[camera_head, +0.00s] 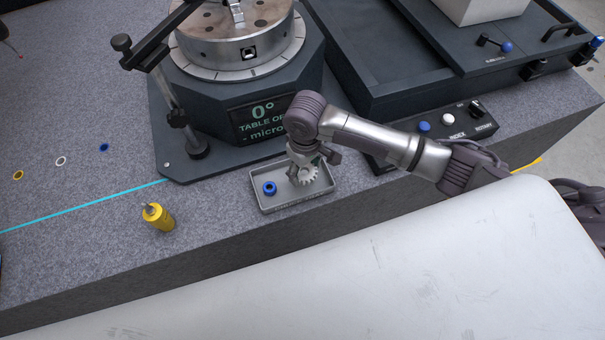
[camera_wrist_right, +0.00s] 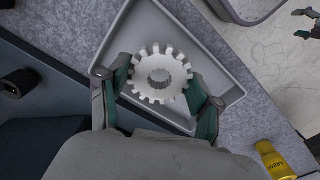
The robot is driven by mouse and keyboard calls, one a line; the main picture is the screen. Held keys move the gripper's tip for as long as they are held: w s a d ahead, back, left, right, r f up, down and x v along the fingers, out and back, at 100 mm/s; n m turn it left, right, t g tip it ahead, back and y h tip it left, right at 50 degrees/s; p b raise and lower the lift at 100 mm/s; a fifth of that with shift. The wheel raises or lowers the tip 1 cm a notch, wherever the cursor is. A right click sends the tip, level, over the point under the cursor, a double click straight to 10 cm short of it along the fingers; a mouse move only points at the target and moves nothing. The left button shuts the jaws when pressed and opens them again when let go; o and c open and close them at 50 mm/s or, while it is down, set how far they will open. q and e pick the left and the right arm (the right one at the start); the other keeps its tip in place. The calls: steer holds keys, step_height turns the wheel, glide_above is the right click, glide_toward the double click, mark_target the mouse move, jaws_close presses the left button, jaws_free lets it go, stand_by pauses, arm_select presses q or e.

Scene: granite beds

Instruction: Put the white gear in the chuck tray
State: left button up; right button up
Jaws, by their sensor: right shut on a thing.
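The white gear (camera_head: 308,177) is a toothed ring with a central hole, over the right part of the grey chuck tray (camera_head: 287,203). My right gripper (camera_head: 302,170) is shut on the gear. In the right wrist view the fingers of my right gripper (camera_wrist_right: 160,92) grip the gear (camera_wrist_right: 144,79) from both sides, with the tray (camera_wrist_right: 214,62) beneath. I cannot tell whether the gear touches the tray floor. A blue ring (camera_head: 269,188) lies in the left part of the tray. My left gripper is not seen in the head view.
The rotary table (camera_head: 240,100) stands behind the tray, with a control box (camera_head: 440,133) to the right. Small yellow (camera_head: 18,175), white (camera_head: 61,161) and blue (camera_head: 104,147) rings lie further left. The bench's front edge is close.

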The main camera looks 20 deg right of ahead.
steer(key=shift+w+a+f, duration=0.15)
steer(key=shift+w+f, duration=0.3)
steer(key=shift+w, duration=0.05)
steer(key=shift+f, duration=1.85)
steer(key=shift+f, duration=0.15)
steer(key=o, duration=1.5)
steer(key=shift+o, duration=0.2)
step_height(320, 180, up, 12)
steer(key=shift+p, duration=0.3)
